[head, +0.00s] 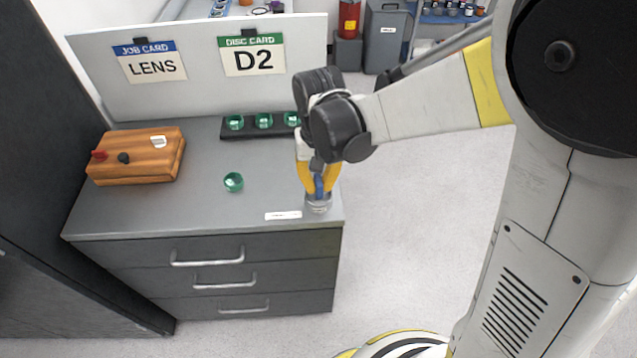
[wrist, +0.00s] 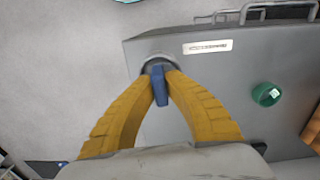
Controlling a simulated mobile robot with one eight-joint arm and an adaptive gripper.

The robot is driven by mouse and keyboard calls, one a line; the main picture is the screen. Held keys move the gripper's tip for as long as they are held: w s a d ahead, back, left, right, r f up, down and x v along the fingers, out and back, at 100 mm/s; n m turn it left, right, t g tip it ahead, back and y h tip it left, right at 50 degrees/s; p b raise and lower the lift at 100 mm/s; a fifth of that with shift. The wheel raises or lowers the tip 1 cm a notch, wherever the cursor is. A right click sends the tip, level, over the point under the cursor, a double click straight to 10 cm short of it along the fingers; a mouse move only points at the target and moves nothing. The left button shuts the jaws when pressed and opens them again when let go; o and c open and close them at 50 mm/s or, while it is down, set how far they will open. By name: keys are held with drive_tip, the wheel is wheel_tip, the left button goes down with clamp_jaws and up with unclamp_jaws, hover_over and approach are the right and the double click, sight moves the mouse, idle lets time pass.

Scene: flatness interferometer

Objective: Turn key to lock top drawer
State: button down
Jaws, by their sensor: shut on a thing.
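A blue key (wrist: 160,86) stands in a round metal lock (head: 318,205) on the cabinet top, near its front right corner in the head view. The lock also shows in the wrist view (wrist: 155,61), partly hidden by my fingers. My gripper (head: 319,186) points down over the lock with its yellow fingers shut on the key; it fills the lower middle of the wrist view (wrist: 161,80). The top drawer (head: 208,255) is the uppermost of the drawers in the grey cabinet front and looks closed. I cannot tell from these views whether the lock is turned.
A white label strip (head: 283,215) lies left of the lock. A loose green disc (head: 233,182) lies mid-top. Behind are a black rack (head: 263,133) with green discs and a card panel (head: 205,85). A wooden box (head: 137,156) sits at left. Floor at right is clear.

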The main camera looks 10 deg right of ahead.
drive_tip(key=shift+n, duration=1.2)
drive_tip(key=shift+n, duration=1.7)
drive_tip(key=n, duration=0.2)
drive_tip(key=shift+n, duration=0.7)
